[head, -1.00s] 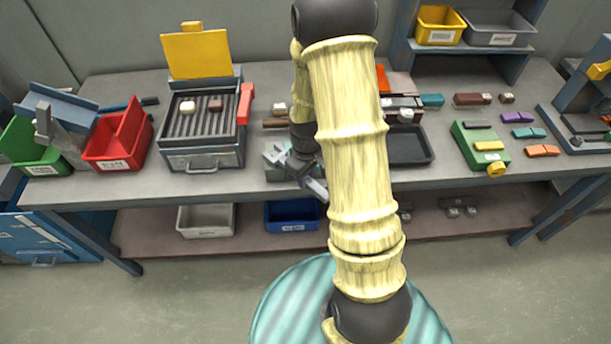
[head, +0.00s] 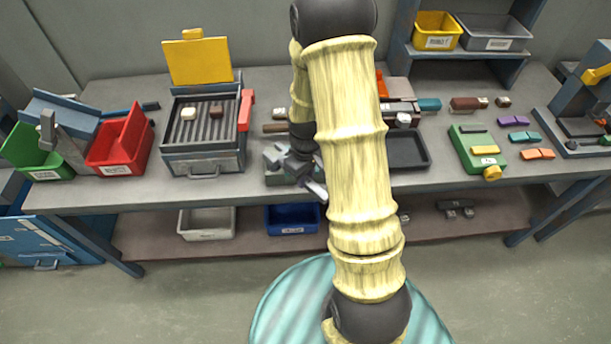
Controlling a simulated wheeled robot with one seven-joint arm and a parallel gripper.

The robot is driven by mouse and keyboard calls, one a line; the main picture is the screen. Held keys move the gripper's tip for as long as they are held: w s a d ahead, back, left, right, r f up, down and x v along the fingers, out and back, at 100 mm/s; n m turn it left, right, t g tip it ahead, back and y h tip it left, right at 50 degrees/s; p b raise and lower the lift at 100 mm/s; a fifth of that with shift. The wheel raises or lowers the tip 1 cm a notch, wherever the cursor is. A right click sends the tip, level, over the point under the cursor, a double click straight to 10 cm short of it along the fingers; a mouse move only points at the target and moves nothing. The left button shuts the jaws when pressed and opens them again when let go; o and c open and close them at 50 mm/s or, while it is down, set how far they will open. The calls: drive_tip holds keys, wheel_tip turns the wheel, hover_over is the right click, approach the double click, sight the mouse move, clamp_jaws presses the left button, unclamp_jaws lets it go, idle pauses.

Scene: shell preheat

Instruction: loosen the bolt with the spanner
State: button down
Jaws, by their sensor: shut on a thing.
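My gripper (head: 300,166) points down at the front of the bench, just left of my arm. It is shut on the spanner (head: 317,189), a light grey bar whose end sticks out toward the bench's front edge. A grey block-like fixture (head: 276,175) sits under and beside the gripper. The bolt cannot be made out; the gripper and arm cover that spot. I cannot tell whether the spanner's head is around the bolt.
A grill-like tray with a raised yellow lid (head: 197,60) and a red bin (head: 118,145) stand left. A black tray (head: 408,150) and a green box (head: 477,150) stand right. Blue (head: 292,218) and white (head: 207,224) bins sit on the shelf below.

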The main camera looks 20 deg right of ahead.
drive_tip(key=shift+r+p, duration=1.45)
drive_tip(key=shift+r, duration=0.45)
drive_tip(key=shift+f, duration=0.1)
